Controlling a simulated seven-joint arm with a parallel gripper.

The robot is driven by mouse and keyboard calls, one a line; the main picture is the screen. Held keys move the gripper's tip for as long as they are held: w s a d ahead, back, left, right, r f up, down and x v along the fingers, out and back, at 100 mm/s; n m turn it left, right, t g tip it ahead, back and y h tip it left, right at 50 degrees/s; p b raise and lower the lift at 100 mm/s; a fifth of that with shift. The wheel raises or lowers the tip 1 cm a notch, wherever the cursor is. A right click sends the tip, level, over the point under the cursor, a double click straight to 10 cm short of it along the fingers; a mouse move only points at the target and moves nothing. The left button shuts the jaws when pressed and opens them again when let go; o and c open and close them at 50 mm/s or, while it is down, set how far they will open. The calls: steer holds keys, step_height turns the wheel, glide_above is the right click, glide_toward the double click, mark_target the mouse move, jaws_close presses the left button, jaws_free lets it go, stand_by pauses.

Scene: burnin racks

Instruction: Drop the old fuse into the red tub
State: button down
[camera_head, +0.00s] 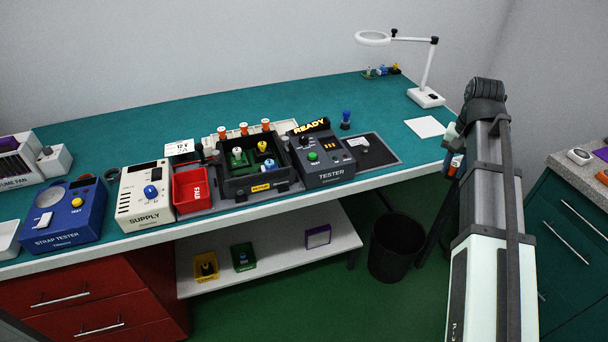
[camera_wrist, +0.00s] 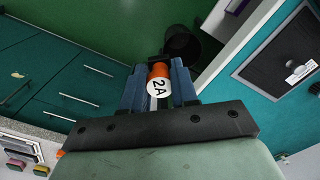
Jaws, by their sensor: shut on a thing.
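My gripper (camera_wrist: 158,82) is shut on a fuse (camera_wrist: 159,69) with an orange end and a round white face marked "2A", seen in the wrist view. In the head view my gripper (camera_head: 455,160) is at the right, past the bench's right end, with a bit of orange showing at it. The red tub (camera_head: 191,205), marked "FAIL", stands on the bench left of centre, between the supply box and the black rack. My gripper is far to the right of the tub. The inside of the tub appears empty from here.
The black rack (camera_head: 254,187) holds small plugs, with several orange-capped fuses behind it. The tester (camera_head: 325,171) shows "READY". A magnifier lamp (camera_head: 426,96) stands at the bench's back right. A black bin (camera_head: 396,247) is on the floor; a teal cabinet (camera_head: 560,220) stands right.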

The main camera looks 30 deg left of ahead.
steer(key=s+a+r+n, duration=0.15)
steer(key=s+a, duration=0.25)
steer(key=a, duration=1)
steer(key=s+a+n, duration=0.3)
steer(key=s+a, duration=0.1)
steer(key=a, duration=1)
steer(key=s+a, duration=0.5)
steer(key=a, duration=0.3)
steer(key=s+a+n, duration=0.1)
steer(key=s+a, duration=0.5)
steer(key=a, duration=0.2)
steer(key=s+a+n, duration=0.1)
steer(key=s+a, duration=0.4)
steer(key=a, duration=0.3)
steer(key=shift+s+f+n, duration=0.25)
steer(key=shift+s+f, duration=0.1)
steer(key=shift+s, duration=0.05)
steer(key=s+a+m, duration=0.4)
steer(key=a+m, duration=0.1)
steer(key=a, duration=0.3)
steer(key=shift+s+m, duration=0.3)
steer(key=shift+m, duration=0.1)
steer(key=shift+a, duration=0.1)
steer(key=shift+f, duration=2.9)
